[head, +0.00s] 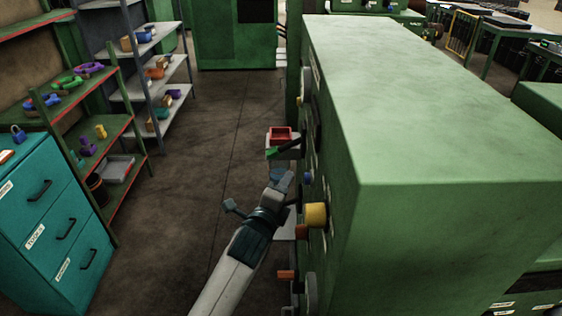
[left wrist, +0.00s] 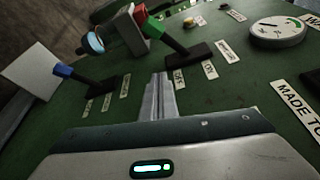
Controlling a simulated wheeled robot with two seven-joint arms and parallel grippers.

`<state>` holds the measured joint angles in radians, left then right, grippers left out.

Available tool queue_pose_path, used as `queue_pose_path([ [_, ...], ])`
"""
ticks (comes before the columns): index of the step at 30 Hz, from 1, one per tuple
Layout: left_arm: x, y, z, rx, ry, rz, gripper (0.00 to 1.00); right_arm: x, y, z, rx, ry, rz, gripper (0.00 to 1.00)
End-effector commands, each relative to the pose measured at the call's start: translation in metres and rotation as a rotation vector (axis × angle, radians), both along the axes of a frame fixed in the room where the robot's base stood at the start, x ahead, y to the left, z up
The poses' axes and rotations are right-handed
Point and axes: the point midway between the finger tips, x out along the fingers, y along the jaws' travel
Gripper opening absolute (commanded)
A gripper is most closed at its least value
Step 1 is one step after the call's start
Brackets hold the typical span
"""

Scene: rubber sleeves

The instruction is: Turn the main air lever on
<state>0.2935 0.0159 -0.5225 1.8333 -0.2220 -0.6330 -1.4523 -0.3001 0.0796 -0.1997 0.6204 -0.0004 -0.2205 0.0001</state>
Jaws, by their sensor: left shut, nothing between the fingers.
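In the left wrist view, a lever with a green tip (left wrist: 153,28) and a black arm sticks out of a dark base on the green panel. Small white labels (left wrist: 210,70) sit beside it, too small to read for sure. A second lever with a blue tip (left wrist: 63,70) is to its left. I cannot tell from the labels which one is the main air lever. The green-tipped lever also shows in the head view (head: 274,152), beyond my left gripper (head: 284,179). My left gripper's fingers (left wrist: 160,92) are shut and empty, apart from both levers. My right gripper is out of view.
The large green machine (head: 435,90) fills the right side. A yellow knob (head: 316,214) and an orange piece (head: 287,275) stick out of its face. A red-topped box (head: 281,133) is beyond the lever. A round gauge (left wrist: 279,31) is on the panel. The floor to the left is clear.

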Motion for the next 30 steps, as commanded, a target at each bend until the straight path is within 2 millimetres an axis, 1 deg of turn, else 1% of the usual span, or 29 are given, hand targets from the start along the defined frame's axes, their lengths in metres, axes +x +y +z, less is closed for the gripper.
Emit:
queue_pose_path([
  [3,0.018,-0.007,0.0,-0.001,0.002,0.002,0.0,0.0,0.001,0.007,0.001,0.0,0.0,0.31],
  [10,0.049,-0.018,-0.003,-0.002,0.003,0.001,0.0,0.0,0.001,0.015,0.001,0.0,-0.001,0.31],
  [11,0.053,-0.019,-0.003,-0.002,0.002,0.0,0.0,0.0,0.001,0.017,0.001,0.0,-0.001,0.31],
  [12,0.056,-0.01,0.001,0.002,0.002,0.003,0.0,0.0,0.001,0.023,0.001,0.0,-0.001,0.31],
  [15,0.063,0.0,0.003,0.0,0.001,0.001,0.0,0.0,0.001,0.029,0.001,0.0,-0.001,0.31],
  [19,0.069,0.009,0.004,0.001,0.0,0.001,0.0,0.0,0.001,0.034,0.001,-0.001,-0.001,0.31],
  [24,0.072,0.013,0.004,-0.001,0.0,0.0,0.0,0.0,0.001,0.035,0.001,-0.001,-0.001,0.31],
  [30,0.072,0.014,0.003,-0.001,0.0,0.0,0.0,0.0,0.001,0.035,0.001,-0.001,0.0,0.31],
])
